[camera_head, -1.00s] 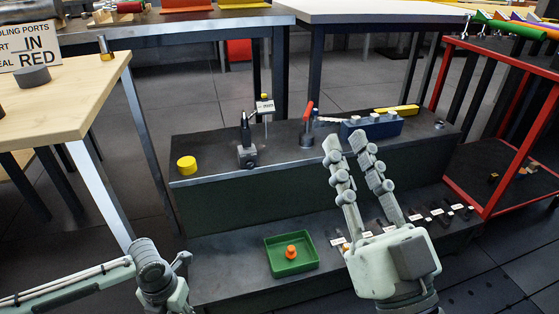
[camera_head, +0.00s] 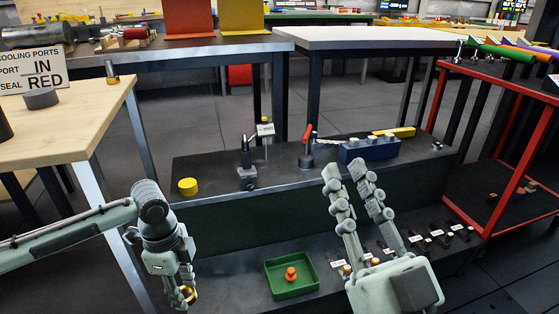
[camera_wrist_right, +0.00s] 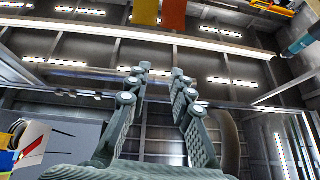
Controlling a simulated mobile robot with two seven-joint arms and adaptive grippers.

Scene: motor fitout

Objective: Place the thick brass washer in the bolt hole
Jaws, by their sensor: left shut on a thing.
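A brass ring that looks like the thick brass washer (camera_head: 191,293) is in my left gripper (camera_head: 184,298), low at the left of the head view. The left fingers point down and are shut on it, just left of the green tray. My right gripper (camera_head: 343,170) points up in front of the dark stepped bench, its fingers apart and empty. The right wrist view shows the same open fingers (camera_wrist_right: 160,72) against the ceiling. I cannot make out the bolt hole in either view.
The green tray (camera_head: 312,285) holding an orange knobbed piece (camera_head: 291,274) sits on the lower step. A yellow cylinder (camera_head: 188,187), a black clamp (camera_head: 247,165) and a blue block (camera_head: 370,150) stand on the upper step. A wooden table (camera_head: 75,125) is at the left.

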